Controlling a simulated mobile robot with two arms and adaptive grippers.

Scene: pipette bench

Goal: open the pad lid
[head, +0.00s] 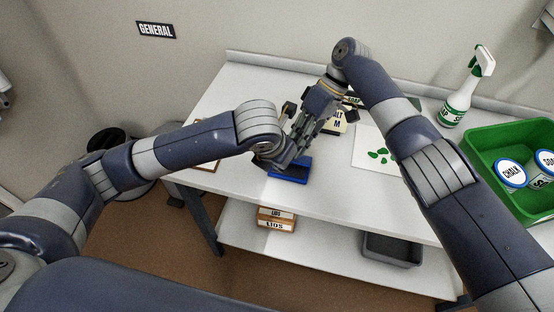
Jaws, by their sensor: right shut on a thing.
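The blue pad (291,175) lies on the white bench near its front edge, in the middle of the head view. My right gripper (299,147) reaches down to it from behind and is shut at the pad's rear side. The fingers hide the exact grip and most of the pad's upper part, so I cannot tell how the lid stands. My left gripper (274,158) is just left of the pad, close beside the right fingers. Its own wrist and the dark overlap hide whether its fingers are open.
Behind the grippers stands a cream box marked M (339,125). A white sheet (366,160) with green pieces lies to the right. A spray bottle (459,101) and a green crate (485,148) with tins are farther right. The lower shelf holds a LIDS box (276,224) and a grey bin (391,250).

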